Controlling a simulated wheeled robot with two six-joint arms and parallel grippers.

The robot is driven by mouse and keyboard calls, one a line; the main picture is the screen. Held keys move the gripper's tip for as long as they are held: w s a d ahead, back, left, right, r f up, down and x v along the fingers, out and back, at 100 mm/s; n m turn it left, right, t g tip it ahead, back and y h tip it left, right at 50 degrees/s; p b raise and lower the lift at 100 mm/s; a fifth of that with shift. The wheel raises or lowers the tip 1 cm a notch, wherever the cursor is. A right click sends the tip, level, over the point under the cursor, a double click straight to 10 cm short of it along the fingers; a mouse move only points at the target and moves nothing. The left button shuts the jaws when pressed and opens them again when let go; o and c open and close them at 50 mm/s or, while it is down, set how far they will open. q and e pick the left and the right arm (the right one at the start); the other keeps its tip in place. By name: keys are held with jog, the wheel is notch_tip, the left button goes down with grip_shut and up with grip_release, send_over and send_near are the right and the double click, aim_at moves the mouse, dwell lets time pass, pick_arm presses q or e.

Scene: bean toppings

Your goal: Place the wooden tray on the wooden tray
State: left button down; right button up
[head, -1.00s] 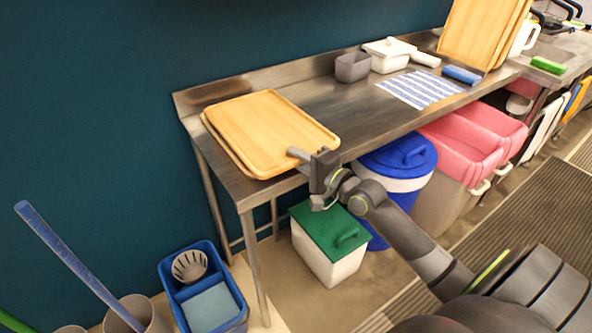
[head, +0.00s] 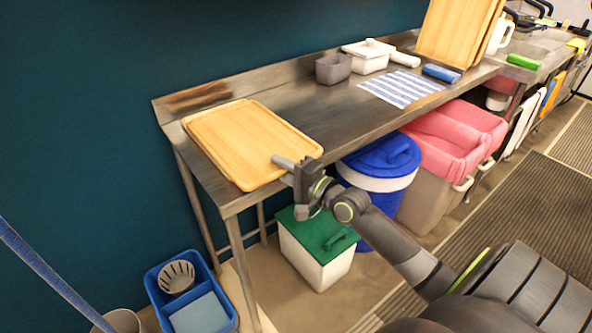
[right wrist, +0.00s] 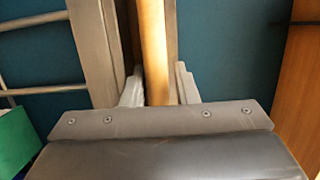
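Two light wooden trays lie stacked at the left end of the steel table. The upper wooden tray (head: 245,140) covers most of the lower wooden tray (head: 188,133), whose edge shows at the left. My right gripper (head: 283,163) is at the upper tray's front right edge. In the right wrist view its fingers (right wrist: 160,90) stand on both sides of the tray's edge (right wrist: 152,45) and seem closed on it. I cannot tell whether the upper tray rests fully on the lower one. My left gripper is out of view.
The steel table (head: 335,115) is clear right of the trays. Farther along are a grey container (head: 333,69), a white lidded box (head: 367,57), a striped cloth (head: 401,88) and upright wooden boards (head: 455,35). Below stand a green-lidded bin (head: 318,245) and a blue-lidded bin (head: 383,160).

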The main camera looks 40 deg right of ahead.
jog(key=p+v, duration=0.1)
jog(key=v, duration=1.1)
jog(key=s+d+f+n+g+h, duration=0.2)
jog(key=s+d+f, duration=0.1)
jog(key=f, duration=0.8)
jog(key=s+d+f+n+g+h, duration=0.1)
jog(key=s+d+f+g+h, duration=0.2)
jog(key=f, duration=0.9)
jog(key=s+d+f+n+g+h, duration=0.2)
jog(key=s+d+f, duration=0.15)
jog(key=f, duration=0.75)
jog(key=s+a+f+n+g, duration=0.2)
jog(key=s+a+f+g, duration=0.1)
jog(key=s+f, duration=0.45)
jog(key=s+a+f+n+g, duration=0.2)
jog(key=s+a+f+n, duration=0.1)
jog(key=s+f, duration=0.4)
jog(key=s+a+f+n+g, duration=0.2)
jog(key=s+a+f, duration=0.2)
jog(key=s, duration=0.2)
jog(key=s+a+f+n+g+y, duration=0.1)
jog(key=s+a+f+n+g, duration=0.1)
jog(key=s+a, duration=0.3)
jog(key=shift+s+f+n, duration=0.3)
jog(key=shift+s+f, duration=0.6)
jog(key=shift+a, duration=0.15)
